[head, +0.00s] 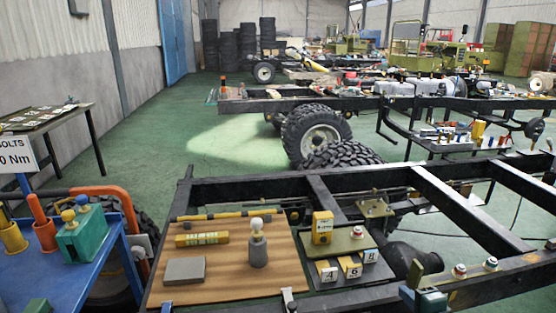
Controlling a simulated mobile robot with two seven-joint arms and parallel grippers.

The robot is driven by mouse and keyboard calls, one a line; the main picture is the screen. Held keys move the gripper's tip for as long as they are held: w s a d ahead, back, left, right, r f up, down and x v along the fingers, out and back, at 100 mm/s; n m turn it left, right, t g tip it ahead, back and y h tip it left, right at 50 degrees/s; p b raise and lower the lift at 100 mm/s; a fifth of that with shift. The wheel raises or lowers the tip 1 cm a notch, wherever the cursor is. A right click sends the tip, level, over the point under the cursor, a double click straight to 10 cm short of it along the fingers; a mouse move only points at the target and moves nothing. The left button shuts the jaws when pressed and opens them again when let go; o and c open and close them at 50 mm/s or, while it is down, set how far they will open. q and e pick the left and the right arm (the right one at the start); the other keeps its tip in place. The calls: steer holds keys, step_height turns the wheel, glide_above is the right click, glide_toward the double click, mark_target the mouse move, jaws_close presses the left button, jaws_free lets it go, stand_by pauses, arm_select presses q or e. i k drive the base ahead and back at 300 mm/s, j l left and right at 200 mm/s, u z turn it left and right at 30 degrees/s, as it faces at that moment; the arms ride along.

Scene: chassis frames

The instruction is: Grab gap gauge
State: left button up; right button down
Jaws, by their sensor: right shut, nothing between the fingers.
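The gap gauge is not plainly identifiable. Small yellow-and-grey blocks marked 4 (328,274), 6 (351,268) and 8 (370,257) sit in a row at the front of an olive plate (345,242). A yellow box (322,228) with a dark face stands upright at that plate's back left. My left gripper is not in view.
A wooden board (222,273) holds a yellow bar (202,239), a grey block (184,271) and a round-topped grey piece (258,250). Black chassis rails (455,205) surround the area. A blue table (95,272) stands at left. Green floor (180,155) is open behind.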

mark_target(322, 222)
steer(key=k+l, duration=0.1)
steer(key=k, duration=0.85)
